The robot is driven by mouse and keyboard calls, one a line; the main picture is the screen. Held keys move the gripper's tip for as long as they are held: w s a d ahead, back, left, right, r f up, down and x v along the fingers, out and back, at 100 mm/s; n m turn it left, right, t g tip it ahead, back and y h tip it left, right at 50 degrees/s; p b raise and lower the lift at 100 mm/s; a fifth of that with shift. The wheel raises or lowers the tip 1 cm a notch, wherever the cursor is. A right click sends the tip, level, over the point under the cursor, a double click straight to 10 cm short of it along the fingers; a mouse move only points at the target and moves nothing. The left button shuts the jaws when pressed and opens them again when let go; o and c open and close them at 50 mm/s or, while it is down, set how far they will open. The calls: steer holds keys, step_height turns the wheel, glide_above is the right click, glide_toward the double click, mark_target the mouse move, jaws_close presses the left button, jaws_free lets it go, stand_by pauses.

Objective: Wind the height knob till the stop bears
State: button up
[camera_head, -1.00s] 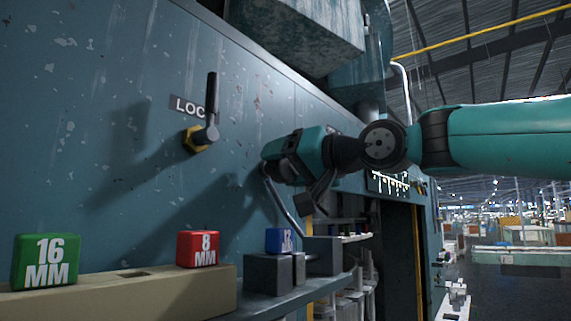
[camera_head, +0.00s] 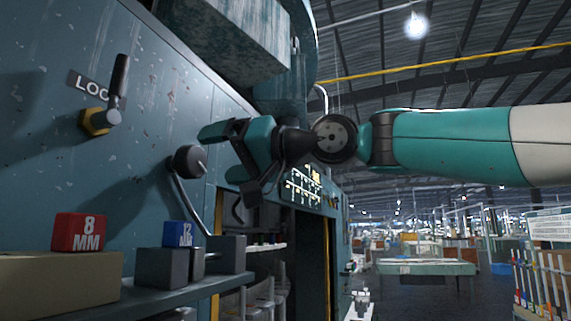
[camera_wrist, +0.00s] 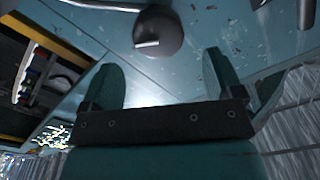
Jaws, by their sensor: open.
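A dark round knob (camera_head: 187,160) with a pale mark on its face sticks out of the blue-green machine panel (camera_head: 150,120); I take it for the height knob. The knob also shows at the top of the wrist view (camera_wrist: 158,32), beyond and between my fingers. My gripper (camera_head: 222,152) is open and empty, just right of the knob in the head view and apart from it. Its two teal fingers also show in the wrist view (camera_wrist: 162,75). I cannot make out the stop.
A lever (camera_head: 120,78) on a yellow hex base beside a "LOC…" label is up and left. A bent metal rod (camera_head: 184,200) runs below the knob.

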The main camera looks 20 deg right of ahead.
mark_target(199, 158)
steer(key=b+v, duration=0.2)
steer(key=v, duration=0.8)
steer(key=shift+s+d+b, duration=0.3)
steer(key=shift+b, duration=0.05)
steer(key=shift+w+a, duration=0.1)
steer(key=p+x, duration=0.6)
steer(key=x, duration=1)
steer(key=shift+w+a+r, duration=0.1)
steer(key=shift+a, duration=0.05)
steer(key=shift+w+a+p, duration=0.3)
steer(key=shift+a, duration=0.05)
steer(key=c, duration=0.9)
